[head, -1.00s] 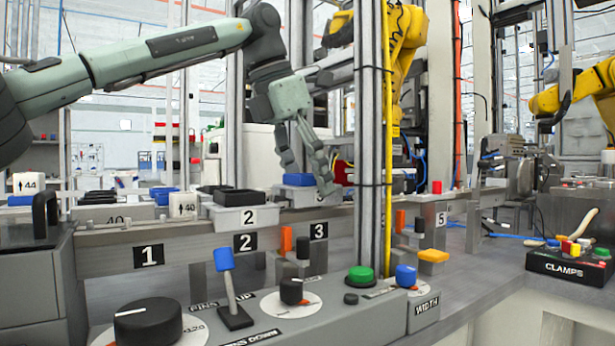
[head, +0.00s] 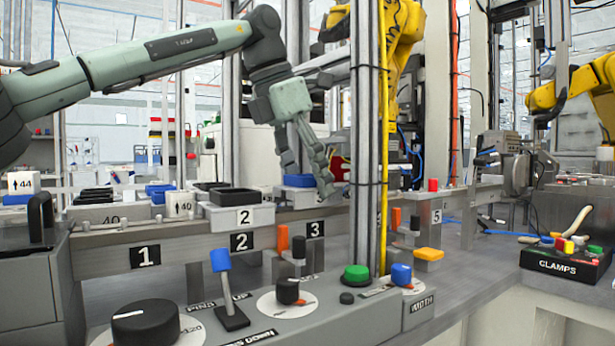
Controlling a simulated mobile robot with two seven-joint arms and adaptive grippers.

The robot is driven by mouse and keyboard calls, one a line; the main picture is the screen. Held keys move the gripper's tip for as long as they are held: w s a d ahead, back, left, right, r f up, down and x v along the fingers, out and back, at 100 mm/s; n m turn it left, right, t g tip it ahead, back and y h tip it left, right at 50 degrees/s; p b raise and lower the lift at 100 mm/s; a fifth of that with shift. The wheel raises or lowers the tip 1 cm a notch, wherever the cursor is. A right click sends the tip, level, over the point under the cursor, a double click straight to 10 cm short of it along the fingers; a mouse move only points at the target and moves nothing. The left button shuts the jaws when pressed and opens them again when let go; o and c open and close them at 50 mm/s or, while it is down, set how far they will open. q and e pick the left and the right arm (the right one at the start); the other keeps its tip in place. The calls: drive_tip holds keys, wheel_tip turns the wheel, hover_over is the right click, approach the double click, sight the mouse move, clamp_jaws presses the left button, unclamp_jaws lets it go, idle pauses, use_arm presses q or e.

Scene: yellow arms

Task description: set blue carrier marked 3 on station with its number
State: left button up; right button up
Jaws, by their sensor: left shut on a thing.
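The blue carrier (head: 298,181) shows its blue top above the rail, over the plate numbered 3 (head: 315,229). My left gripper (head: 307,176) reaches down over it and is shut on it, with one finger in front of its right end. The carrier's own number cannot be read, and I cannot tell whether it touches the station. Station 3's top is partly hidden by the carrier and my fingers. My right gripper is not in view.
A grey carrier marked 2 (head: 243,217) with a black top stands just left, above plate 2 (head: 241,243). A vertical post (head: 366,150) with a yellow pipe stands close to the right. A control panel (head: 320,320) with knobs and a lever lies in front.

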use_arm(q)
drive_tip(key=shift+f, duration=0.6)
idle(0.4)
drive_tip(key=o, duration=1.5)
